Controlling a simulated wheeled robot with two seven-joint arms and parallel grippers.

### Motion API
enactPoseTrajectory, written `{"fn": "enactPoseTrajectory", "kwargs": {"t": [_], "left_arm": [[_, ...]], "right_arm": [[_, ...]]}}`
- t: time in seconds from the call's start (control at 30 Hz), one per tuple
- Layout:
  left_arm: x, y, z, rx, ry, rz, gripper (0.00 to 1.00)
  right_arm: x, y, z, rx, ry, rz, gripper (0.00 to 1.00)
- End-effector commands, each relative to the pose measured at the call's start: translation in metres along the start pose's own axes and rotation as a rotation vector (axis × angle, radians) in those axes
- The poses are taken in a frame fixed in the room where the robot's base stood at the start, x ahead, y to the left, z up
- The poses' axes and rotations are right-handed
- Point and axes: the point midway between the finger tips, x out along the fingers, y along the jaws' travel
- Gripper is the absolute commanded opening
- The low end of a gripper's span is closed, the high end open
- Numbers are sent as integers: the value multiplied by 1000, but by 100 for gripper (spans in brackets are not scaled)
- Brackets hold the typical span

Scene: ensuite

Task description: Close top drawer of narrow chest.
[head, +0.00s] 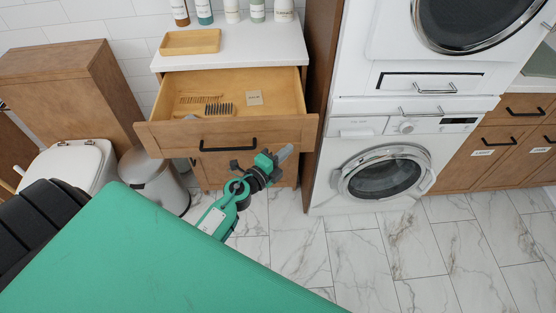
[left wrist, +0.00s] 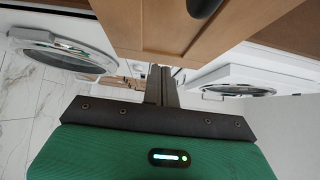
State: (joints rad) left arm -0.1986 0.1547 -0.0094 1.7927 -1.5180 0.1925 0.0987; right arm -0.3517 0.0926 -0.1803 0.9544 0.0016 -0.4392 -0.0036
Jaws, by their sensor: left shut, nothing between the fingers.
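The narrow chest (head: 280,55) has a white top and a wooden body. Its top drawer (head: 285,92) is pulled far out, with a black bar handle (head: 228,144) on its front. Inside lie combs or brushes (head: 205,108) and a small pale card (head: 254,98). My left gripper (head: 285,153) is shut and empty, low by the right part of the drawer front. In the left wrist view the shut fingers (left wrist: 160,85) point toward the wooden front panel (left wrist: 185,30). I cannot tell whether they touch it. My right gripper is not in view.
Bottles (head: 204,12) and a wooden tray (head: 190,41) stand on the chest. A trash bin (head: 153,178) and a toilet (head: 70,165) are at left. A stacked washer (head: 380,175) stands close on the right. The tiled floor (head: 350,265) in front is clear.

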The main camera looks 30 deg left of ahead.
Motion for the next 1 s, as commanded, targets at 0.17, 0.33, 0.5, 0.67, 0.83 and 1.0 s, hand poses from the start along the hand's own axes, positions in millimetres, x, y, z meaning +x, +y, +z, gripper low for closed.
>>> {"fn": "enactPoseTrajectory", "kwargs": {"t": [0.17,0.33,0.5,0.67,0.83,1.0], "left_arm": [[14,1,14,2,0,0,0],[18,1,18,0,1,1,0],[18,1,18,0,1,1,0],[18,1,19,0,1,1,0],[24,0,25,0,1,0,0],[43,0,44,3,0,-1,0]], "right_arm": [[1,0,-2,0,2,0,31],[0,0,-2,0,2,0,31],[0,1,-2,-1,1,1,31],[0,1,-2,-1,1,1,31],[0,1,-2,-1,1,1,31],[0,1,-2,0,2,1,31]]}}
